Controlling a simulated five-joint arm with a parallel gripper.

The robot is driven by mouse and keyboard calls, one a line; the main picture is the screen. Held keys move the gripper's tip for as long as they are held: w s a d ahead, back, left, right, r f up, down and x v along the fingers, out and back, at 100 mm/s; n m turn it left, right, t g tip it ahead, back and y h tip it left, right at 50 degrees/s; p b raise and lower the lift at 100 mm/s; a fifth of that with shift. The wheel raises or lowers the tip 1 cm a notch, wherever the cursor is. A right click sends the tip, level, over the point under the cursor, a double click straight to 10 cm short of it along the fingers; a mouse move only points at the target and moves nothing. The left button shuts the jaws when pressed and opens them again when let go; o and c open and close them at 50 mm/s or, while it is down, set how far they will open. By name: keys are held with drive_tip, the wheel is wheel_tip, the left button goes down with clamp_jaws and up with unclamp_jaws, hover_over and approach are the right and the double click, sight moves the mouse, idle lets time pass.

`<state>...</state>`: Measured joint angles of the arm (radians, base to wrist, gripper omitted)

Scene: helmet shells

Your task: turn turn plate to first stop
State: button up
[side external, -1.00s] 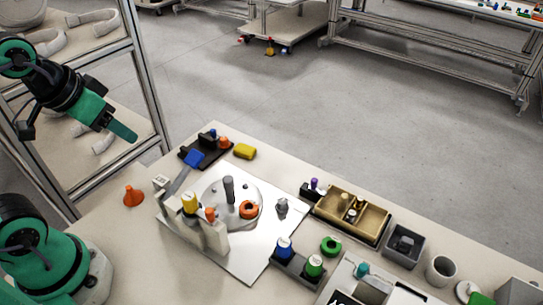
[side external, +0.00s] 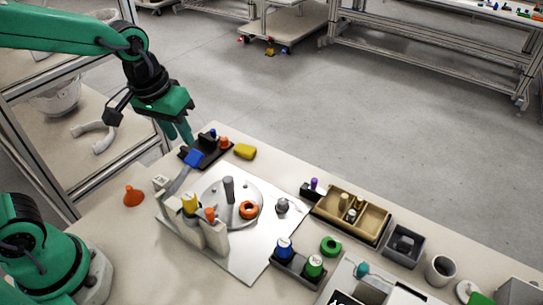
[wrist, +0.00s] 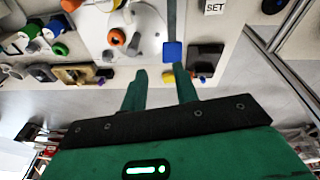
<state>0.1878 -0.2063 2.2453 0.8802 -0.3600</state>
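The turn plate (side external: 214,193) is a round pale metal disc on a square metal base on the table. A dark grey upright post (side external: 229,188) and an orange ring (side external: 249,209) stand on it. The orange ring also shows in the wrist view (wrist: 116,37). My gripper (side external: 180,138) hangs above the far left edge of the table, apart from the plate and behind the blue-tipped lever (side external: 194,158). In the wrist view, my two green fingers (wrist: 160,72) are spread with nothing between them; the blue tip (wrist: 172,51) appears beyond them.
A black tray (side external: 213,154) with small pegs and a yellow block (side external: 245,151) lie near my gripper. A yellow-topped cylinder (side external: 190,203) and grey bracket stand in front of the plate. A tan bin (side external: 372,218) sits right.

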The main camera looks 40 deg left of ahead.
sight(229, 188)
drive_tip(key=w+d+f, duration=0.1)
drive_tip(key=d+f, duration=0.1)
drive_tip(key=w+d+f+n+g, duration=0.1)
drive_tip(key=w+d+f, duration=0.1)
drive_tip(key=f, duration=0.1)
drive_tip(key=w+d+f+g, duration=0.1)
drive_tip(key=d+f, duration=0.1)
drive_tip(key=f, duration=0.1)
drive_tip(key=shift+w+d, duration=0.15)
drive_tip(key=shift+w, duration=0.2)
drive_tip(key=shift+w+d+f+n+g, duration=0.2)
drive_tip(key=shift+d+f+n+g, duration=0.15)
drive_tip(key=shift+f, duration=0.25)
drive_tip(key=shift+f, duration=0.15)
drive_tip(key=shift+f, duration=3.75)
clamp_jaws()
